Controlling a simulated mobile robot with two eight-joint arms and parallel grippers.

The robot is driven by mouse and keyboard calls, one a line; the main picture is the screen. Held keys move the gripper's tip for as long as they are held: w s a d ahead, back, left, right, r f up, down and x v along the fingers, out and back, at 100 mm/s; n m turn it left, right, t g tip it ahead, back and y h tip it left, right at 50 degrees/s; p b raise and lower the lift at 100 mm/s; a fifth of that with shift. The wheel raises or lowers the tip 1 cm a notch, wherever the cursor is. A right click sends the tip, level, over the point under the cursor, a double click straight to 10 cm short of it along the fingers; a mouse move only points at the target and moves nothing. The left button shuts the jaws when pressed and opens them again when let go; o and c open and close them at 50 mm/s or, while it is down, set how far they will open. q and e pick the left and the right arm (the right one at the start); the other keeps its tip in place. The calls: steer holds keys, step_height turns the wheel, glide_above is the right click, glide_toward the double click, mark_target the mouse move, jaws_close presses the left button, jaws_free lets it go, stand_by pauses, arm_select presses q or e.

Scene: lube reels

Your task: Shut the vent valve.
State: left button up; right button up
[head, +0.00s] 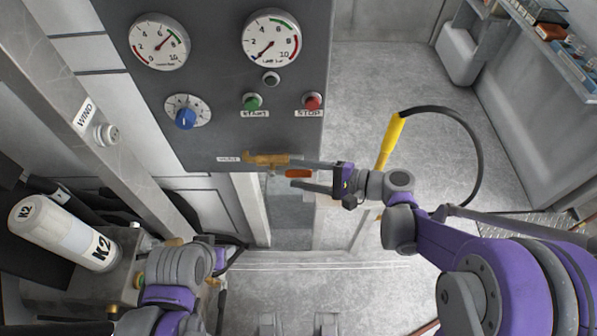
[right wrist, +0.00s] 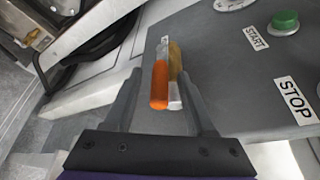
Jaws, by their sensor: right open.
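The vent valve has a brass body (head: 265,159) at the lower edge of the grey panel, beside a small label. Its orange lever grip (head: 298,173) points right in the head view, roughly along the line of the body. My right gripper (head: 291,173) is open, its fingers on either side of the orange grip. In the right wrist view the grip (right wrist: 159,86) lies between the two spread fingers (right wrist: 160,78), with visible gaps on both sides. The brass body (right wrist: 175,62) is partly hidden behind it. My left arm shows at lower left; its jaws cannot be made out.
The grey panel (head: 225,100) carries two gauges, a blue knob (head: 185,118), a green START button (head: 252,102) and a red STOP button (head: 312,101). A yellow-handled hose (head: 390,140) is right of the valve. A white K2 cylinder (head: 65,233) lies at left.

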steer(key=shift+w+a+f, duration=0.1)
steer(key=shift+w+a, duration=0.05)
steer(key=shift+a, duration=0.25)
steer(key=shift+c, duration=0.3)
jaws_close()
stand_by(0.9)
